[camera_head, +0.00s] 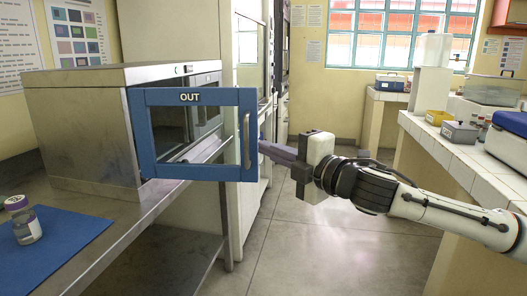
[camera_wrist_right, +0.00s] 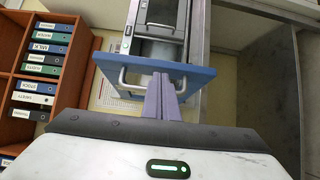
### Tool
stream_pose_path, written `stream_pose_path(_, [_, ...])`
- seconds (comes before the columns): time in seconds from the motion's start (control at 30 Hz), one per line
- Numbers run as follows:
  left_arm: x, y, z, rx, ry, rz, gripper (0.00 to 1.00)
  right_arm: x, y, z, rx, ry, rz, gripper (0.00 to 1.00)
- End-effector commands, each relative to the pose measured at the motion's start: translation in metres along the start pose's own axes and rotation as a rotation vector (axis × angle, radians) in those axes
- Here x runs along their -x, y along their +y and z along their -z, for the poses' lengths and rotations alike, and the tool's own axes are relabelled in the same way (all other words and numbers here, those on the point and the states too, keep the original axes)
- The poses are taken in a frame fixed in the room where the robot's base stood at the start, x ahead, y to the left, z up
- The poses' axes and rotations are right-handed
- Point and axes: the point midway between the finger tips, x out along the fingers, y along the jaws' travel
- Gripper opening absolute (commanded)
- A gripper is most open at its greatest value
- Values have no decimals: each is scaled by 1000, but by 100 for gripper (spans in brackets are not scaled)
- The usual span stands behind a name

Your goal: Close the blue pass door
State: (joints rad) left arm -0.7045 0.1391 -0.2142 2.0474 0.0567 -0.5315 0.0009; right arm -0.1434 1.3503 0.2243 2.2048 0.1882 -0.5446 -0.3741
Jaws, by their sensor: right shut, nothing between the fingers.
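The blue pass door (camera_head: 166,172), a blue frame with a glass pane and the word OUT, stands swung open from the front of a steel pass box (camera_head: 85,130). Its metal handle (camera_head: 246,140) is upright near the door's right edge. My right gripper (camera_head: 265,147) is shut and empty, its purple fingers at the door's right edge beside the handle. My left gripper is not in view.
The pass box stands on a steel bench (camera_head: 150,225). A blue mat (camera_head: 60,245) with a capped vial (camera_head: 24,222) lies at its front left. A white tiled counter (camera_head: 450,150) with boxes runs along the right. Open floor lies between.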

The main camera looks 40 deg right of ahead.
Motion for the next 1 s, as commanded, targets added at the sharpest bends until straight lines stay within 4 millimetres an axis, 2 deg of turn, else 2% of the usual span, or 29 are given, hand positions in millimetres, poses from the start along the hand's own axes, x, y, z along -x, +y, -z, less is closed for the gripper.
stream_pose_path(0.4, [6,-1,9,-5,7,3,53,-20,1,0,-5,0,-1,0])
stream_pose_path(1.0, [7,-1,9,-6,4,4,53,-23,0,0,-3,2,2,0])
